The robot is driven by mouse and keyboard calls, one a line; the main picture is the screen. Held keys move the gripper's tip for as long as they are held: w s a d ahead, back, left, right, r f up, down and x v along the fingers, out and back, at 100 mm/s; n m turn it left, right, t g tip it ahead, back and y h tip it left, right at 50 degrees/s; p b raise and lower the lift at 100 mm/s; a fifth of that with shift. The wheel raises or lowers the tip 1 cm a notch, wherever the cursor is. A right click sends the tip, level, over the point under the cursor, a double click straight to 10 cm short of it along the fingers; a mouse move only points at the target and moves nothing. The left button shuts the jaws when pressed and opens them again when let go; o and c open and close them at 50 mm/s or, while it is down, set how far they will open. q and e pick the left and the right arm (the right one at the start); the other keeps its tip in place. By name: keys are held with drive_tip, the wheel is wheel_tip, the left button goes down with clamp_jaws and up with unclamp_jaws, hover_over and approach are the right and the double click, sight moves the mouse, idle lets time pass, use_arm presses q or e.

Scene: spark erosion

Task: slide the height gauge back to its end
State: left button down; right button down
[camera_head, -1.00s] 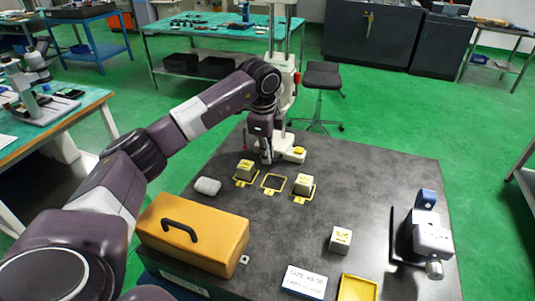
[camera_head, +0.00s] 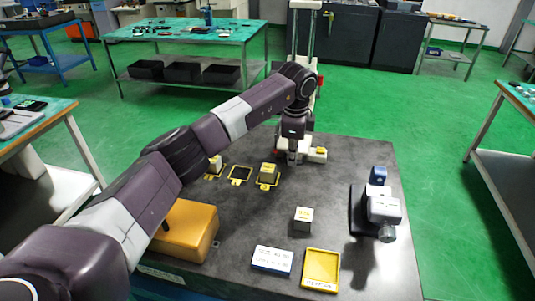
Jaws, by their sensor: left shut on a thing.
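The height gauge is a tall white column (camera_head: 303,32) on a pale base (camera_head: 317,154), upright at the back edge of the dark table. My left arm reaches across from the left, and my left gripper (camera_head: 293,153) points down at the base. It is shut on the height gauge; the fingertips are small and partly lost against the pale base. My arm hides the middle of the column. My right gripper is out of view.
The dark table (camera_head: 335,190) has yellow-framed mats (camera_head: 239,175), two with blocks, left of the gauge. A loose block (camera_head: 303,218), yellow tray (camera_head: 321,270), labelled box (camera_head: 272,260), orange case (camera_head: 188,232) and grey-white device (camera_head: 382,207) stand nearer. The back right surface is clear.

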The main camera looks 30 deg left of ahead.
use_arm(q)
drive_tip(key=d, duration=0.2)
drive_tip(key=w+d, duration=0.1)
drive_tip(key=d, duration=0.3)
drive_tip(key=shift+w+d+r, duration=0.1)
drive_tip(key=shift+w+d, duration=0.05)
drive_tip(key=shift+w, duration=0.1)
drive_tip(key=c, duration=2)
unclamp_jaws()
drive_tip(key=shift+c, duration=0.2)
drive_tip(key=shift+r, duration=0.2)
wheel_tip(320, 180, up, 11)
drive_tip(key=s, duration=0.2)
drive_tip(key=shift+d+r, duration=0.2)
drive_tip(key=shift+f, duration=0.1)
